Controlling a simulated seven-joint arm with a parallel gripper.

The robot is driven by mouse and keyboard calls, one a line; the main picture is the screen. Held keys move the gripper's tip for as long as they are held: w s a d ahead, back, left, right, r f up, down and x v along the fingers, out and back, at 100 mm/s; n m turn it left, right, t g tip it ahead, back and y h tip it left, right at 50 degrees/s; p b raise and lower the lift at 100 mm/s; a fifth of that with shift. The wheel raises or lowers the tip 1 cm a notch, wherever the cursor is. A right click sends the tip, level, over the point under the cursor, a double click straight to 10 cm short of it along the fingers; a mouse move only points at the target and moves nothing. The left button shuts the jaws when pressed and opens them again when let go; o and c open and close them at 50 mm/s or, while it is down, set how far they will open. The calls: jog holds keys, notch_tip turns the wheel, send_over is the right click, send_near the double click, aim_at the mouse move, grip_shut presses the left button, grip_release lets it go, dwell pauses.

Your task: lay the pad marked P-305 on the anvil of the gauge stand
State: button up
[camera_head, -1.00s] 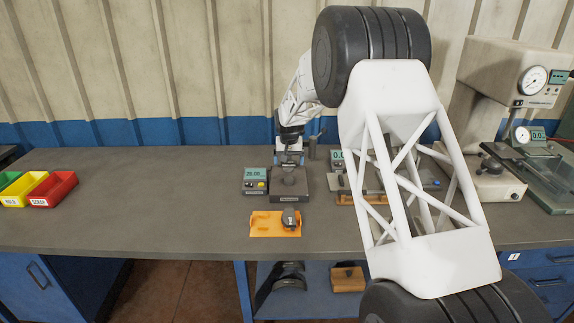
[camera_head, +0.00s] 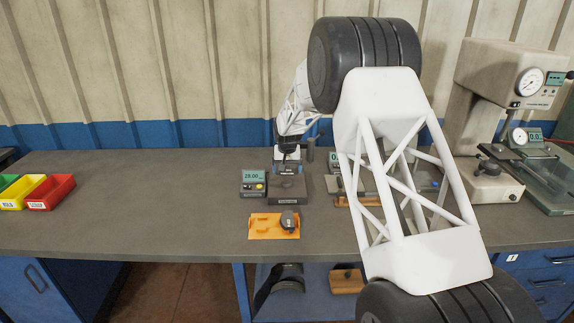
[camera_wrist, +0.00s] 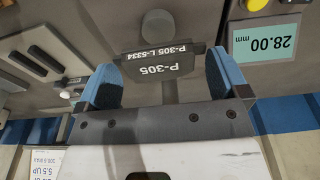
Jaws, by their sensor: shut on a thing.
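The pad marked P-305 (camera_wrist: 188,63) is dark grey with white lettering. It lies between the two blue fingers of my gripper (camera_wrist: 160,84) in the wrist view, and the gripper is shut on it. The gauge stand (camera_head: 302,194) is a dark block beside a small readout; the wrist view reads 28.00 mm. A round dark disc (camera_wrist: 158,25), apparently the anvil, shows just beyond the pad in the wrist view. In the head view my gripper (camera_head: 287,164) is at the stand's back edge; the pad is not distinct there. I cannot tell the gap between pad and anvil.
An orange tray (camera_head: 262,228) in front of the stand carries a dark round-topped piece (camera_head: 290,220). The readout box (camera_head: 253,184) is left of the stand. Red bin (camera_head: 50,193) and yellow bin stand far left. Tools and instruments crowd the right; the bench between bins and readout is clear.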

aim_at(287, 182)
jog(key=shift+f, duration=1.65)
jog(key=shift+f, duration=0.4)
jog(key=o, duration=0.7)
jog(key=shift+c, duration=0.2)
jog(key=shift+r, duration=0.15)
jog(key=shift+s+r, duration=0.2)
jog(key=shift+r, duration=1.05)
jog(key=shift+s+r, duration=0.2)
jog(key=shift+r, duration=1)
jog(key=shift+s+r, duration=0.2)
jog(key=shift+r, duration=1.05)
jog(key=shift+r, duration=0.1)
